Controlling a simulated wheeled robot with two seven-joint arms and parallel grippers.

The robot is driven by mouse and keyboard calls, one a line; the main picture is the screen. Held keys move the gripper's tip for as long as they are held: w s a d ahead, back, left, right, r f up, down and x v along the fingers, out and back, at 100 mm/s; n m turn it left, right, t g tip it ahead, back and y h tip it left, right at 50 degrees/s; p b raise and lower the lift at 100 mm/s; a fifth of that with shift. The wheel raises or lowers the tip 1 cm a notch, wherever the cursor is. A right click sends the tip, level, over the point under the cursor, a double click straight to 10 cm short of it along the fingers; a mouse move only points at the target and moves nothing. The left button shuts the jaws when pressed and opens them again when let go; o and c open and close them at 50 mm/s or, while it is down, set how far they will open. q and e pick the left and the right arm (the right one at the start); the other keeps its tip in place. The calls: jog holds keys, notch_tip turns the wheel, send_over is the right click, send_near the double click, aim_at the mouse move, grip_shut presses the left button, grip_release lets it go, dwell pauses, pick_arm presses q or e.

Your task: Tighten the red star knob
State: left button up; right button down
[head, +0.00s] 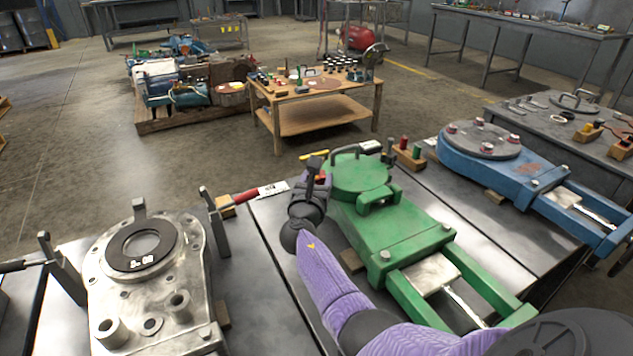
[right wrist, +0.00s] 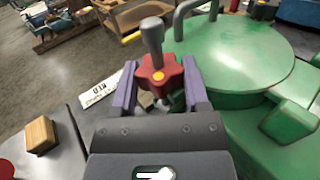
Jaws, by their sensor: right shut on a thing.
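The red star knob (right wrist: 158,84) has a yellow centre and a grey post or handle rising above it in the right wrist view. My right gripper (right wrist: 160,92) has its purple fingers on either side of the knob and is shut on it. In the head view my right gripper (head: 318,180) is at the far left edge of the green valve body (head: 400,218), and its dark wrist hides most of the knob. The green body's round cover (right wrist: 238,50) is just right of the gripper in the right wrist view. My left gripper is not in view.
A grey metal housing (head: 110,285) with upright posts stands left on the bench. A blue valve body (head: 520,172) lies to the right. A red-handled tool with a white tag (head: 270,189) and a wooden block (right wrist: 41,134) lie left of the gripper.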

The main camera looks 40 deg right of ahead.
jog(key=shift+w+f+m+g+h+b, duration=0.1)
jog(key=shift+f+m+g+h+b, duration=0.15)
jog(key=shift+m+g+h+b, duration=0.65)
jog(key=m+g+b, duration=0.1)
jog(key=g, duration=0.1)
jog(key=m+g+b, duration=0.1)
jog(key=g+b, duration=0.1)
jog(key=shift+w+f+m+h, duration=0.1)
jog(key=shift+m+h, duration=0.2)
jog(key=shift+h, duration=0.1)
jog(key=m+g+b, duration=0.1)
jog(key=g+b, duration=0.1)
jog(key=shift+g, duration=0.3)
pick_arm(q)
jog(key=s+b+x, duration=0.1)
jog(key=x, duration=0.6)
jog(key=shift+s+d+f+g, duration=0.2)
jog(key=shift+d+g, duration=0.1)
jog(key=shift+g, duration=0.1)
pick_arm(e)
jog(key=shift+r+m+g, duration=0.3)
jog(key=shift+m+g, duration=0.2)
jog(key=shift+m, duration=0.1)
